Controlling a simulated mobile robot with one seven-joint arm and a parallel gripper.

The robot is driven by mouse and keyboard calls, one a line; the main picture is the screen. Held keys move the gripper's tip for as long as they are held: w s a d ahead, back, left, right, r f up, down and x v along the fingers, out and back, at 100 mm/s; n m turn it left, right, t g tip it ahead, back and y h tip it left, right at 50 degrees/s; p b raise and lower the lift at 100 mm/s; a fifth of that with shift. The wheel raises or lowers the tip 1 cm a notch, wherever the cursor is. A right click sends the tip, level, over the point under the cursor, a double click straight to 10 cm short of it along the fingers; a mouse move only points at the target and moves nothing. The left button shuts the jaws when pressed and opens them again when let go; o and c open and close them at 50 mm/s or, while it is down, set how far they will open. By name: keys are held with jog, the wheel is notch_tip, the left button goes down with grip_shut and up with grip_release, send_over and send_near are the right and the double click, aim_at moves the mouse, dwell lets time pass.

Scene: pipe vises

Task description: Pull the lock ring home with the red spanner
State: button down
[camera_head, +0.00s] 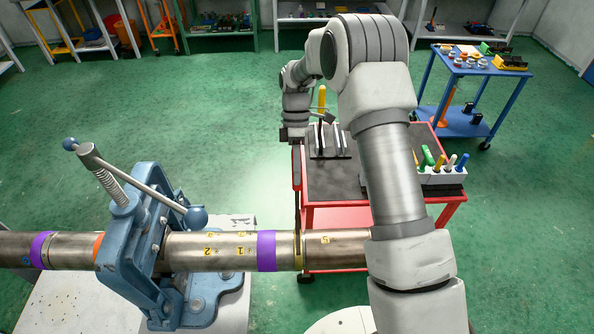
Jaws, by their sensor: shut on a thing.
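My gripper (295,137) is beyond the pipe, above the left edge of the red cart, and is shut on the upper end of the red spanner (297,168). The spanner hangs upright, with a red grip and a thin dark shank running down to the pipe. Its lower end meets the narrow brass-coloured lock ring (298,249) around the pipe; I cannot tell whether it is hooked into the ring. The metal pipe (205,248) lies level across the view, with a purple band (266,251) left of the ring and small yellow number marks. My arm hides its right end.
A blue pipe vise (138,235) with a lever handle (140,182) holds the pipe at left. The red cart (340,218) carries a tool rack (330,142) with a yellow-handled tool and a white holder (443,175). A blue cart (470,66) stands at the back right.

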jog(key=shift+w+f+g, duration=0.3)
jog(key=shift+w+f, duration=0.1)
jog(key=shift+f, duration=0.1)
jog(key=shift+w+f+g+b, duration=0.35)
jog(key=shift+w+f+b, duration=0.15)
jog(key=shift+w, duration=0.15)
jog(key=shift+w+f+g+b, duration=0.35)
jog(key=shift+w+b, duration=0.15)
jog(key=shift+w, duration=0.1)
dwell(2.9)
jog(key=shift+s+d+r, duration=0.1)
jog(key=shift+r, duration=0.05)
dwell(0.4)
jog(key=shift+s+r+t, duration=0.5)
jog(key=shift+s, duration=0.35)
jog(key=shift+p, duration=0.3)
jog(key=p+v, duration=0.1)
jog(key=v, duration=0.6)
jog(key=shift+r, duration=0.25)
jog(key=shift+w, duration=0.1)
